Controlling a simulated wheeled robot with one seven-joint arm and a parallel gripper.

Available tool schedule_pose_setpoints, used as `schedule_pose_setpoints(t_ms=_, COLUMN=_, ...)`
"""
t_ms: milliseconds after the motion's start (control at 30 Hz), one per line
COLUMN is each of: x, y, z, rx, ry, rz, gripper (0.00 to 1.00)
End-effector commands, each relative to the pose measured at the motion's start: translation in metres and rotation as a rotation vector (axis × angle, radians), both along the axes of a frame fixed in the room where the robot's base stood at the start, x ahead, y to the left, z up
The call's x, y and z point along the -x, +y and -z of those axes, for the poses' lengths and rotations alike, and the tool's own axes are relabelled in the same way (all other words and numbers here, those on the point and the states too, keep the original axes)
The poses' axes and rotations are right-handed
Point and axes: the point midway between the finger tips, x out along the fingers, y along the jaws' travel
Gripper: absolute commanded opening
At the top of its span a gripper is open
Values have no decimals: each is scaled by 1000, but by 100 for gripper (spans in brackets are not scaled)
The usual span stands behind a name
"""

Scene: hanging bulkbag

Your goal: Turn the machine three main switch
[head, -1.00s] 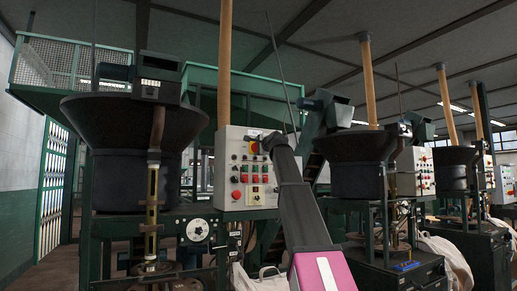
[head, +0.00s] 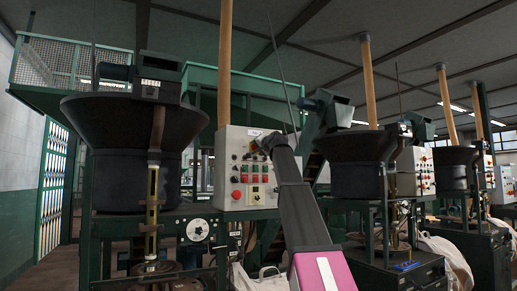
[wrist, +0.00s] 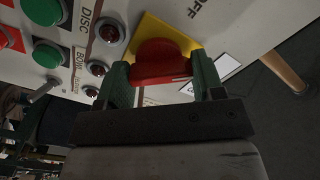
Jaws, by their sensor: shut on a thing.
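The main switch is a red knob (wrist: 160,60) on a yellow plate (wrist: 150,28), in the upper middle of the wrist view. My gripper (wrist: 163,80) is shut on the knob, with one green finger on each side of it. In the head view, my gripper (head: 262,142) is at the upper right of the nearest machine's grey control panel (head: 232,150). There my arm hides most of the switch. I cannot read a machine number.
Green push buttons (wrist: 47,52) and small red lamps (wrist: 110,32) sit left of the switch. A black hopper (head: 125,115) stands left of the panel. Other machines with black hoppers (head: 352,150) stand to the right.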

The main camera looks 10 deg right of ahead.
Motion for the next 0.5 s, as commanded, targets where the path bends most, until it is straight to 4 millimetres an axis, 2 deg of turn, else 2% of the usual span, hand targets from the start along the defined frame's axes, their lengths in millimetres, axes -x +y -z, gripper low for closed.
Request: schedule_pose_setpoints(t_ms=500, x=1, y=0, z=2, rx=463, ry=-148, rz=-1, gripper=38)
